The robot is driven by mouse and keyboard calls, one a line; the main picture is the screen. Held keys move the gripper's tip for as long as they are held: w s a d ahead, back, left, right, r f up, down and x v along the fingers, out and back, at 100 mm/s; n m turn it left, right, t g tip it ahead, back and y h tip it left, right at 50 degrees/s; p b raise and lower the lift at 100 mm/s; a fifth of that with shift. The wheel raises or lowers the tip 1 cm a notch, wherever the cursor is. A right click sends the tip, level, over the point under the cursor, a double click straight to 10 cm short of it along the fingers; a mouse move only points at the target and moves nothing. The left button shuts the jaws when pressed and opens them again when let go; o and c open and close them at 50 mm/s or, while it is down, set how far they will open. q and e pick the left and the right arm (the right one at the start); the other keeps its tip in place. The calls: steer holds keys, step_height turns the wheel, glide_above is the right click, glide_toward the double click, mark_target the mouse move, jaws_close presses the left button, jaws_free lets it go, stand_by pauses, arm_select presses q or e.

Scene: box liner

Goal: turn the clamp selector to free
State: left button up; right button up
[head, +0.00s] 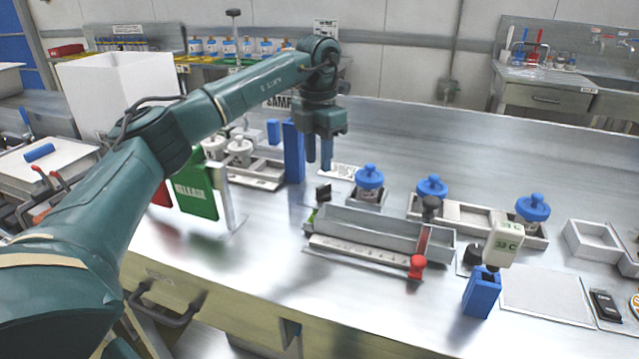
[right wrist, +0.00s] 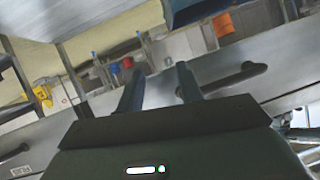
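A long grey trough fixture (head: 375,232) lies on the steel bench. It has a red knob (head: 417,266) at its front right, a dark knob (head: 430,204) at its back right and a small black and green part (head: 322,195) at its left end. No label shows which of these is the clamp selector. My left gripper (head: 318,162) points down above the bench, behind and left of the trough. Its two fingers stand apart with nothing seen between them. My right gripper (right wrist: 160,85) shows in the right wrist view with fingers apart and empty, away from the trough.
A green RELEASE board (head: 195,190) and a blue upright block (head: 293,150) stand left of the trough. Blue-lidded jars (head: 369,180) stand behind it. A blue holder (head: 482,292) with a white 33 C device (head: 503,243) stands to the right.

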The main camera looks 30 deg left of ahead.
mark_target(318, 188)
arm_select(q)
step_height(318, 188, down, 7)
stand_by(0.3)
steer(key=shift+c, duration=0.5)
jaws_close()
